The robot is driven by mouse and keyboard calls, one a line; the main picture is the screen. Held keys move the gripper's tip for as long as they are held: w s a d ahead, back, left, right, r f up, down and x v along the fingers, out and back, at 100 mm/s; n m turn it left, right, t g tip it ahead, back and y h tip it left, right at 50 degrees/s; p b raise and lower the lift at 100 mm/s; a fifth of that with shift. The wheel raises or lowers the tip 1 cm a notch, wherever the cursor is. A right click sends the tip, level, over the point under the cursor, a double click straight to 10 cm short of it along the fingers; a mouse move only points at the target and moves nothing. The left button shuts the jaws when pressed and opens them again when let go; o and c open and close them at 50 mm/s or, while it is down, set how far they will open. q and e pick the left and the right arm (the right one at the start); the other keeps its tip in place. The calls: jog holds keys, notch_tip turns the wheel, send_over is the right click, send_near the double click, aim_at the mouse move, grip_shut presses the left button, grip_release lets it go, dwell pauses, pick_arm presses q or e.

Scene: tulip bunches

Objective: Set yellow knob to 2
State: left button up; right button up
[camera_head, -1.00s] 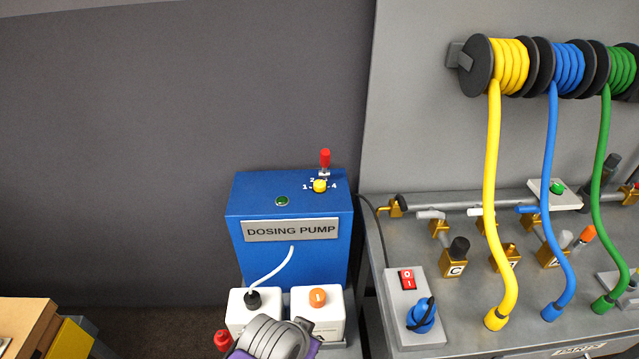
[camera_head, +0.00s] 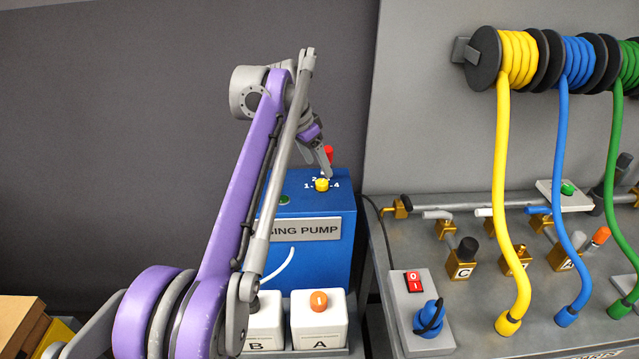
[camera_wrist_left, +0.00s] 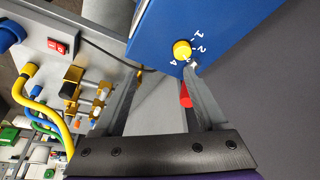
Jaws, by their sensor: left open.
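The yellow knob (camera_head: 321,184) sits on the top face of the blue dosing pump (camera_head: 318,262), with a dial of white numbers round it. It also shows in the wrist view (camera_wrist_left: 181,49), where 1, 2 and 4 can be read and the 3 is hard to make out by a fingertip. I cannot tell which number the knob points to. My left gripper (camera_head: 324,164) is open and hangs just above and behind the knob. In the wrist view its fingers (camera_wrist_left: 164,72) are apart, with the knob beyond their tips.
A red-handled lever (camera_head: 328,153) stands behind the knob, close to my left gripper; in the wrist view its red handle (camera_wrist_left: 185,95) shows beside the right-hand finger. White bottles A (camera_head: 320,325) and B stand before the pump. The hose bench (camera_head: 470,300) is to the right.

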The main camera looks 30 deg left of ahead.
pick_arm(q)
jog(key=m, duration=0.1)
send_near(321, 183)
notch_tip(321, 183, up, 2)
jog(key=b+x, duration=0.1)
jog(key=x, duration=0.4)
jog(key=b+x, duration=0.2)
jog(key=x, duration=0.3)
jog(key=shift+s+a+f, duration=0.15)
jog(key=shift+a+f, duration=0.05)
jog(key=shift+f, duration=0.05)
jog(key=shift+c, duration=0.2)
grip_shut()
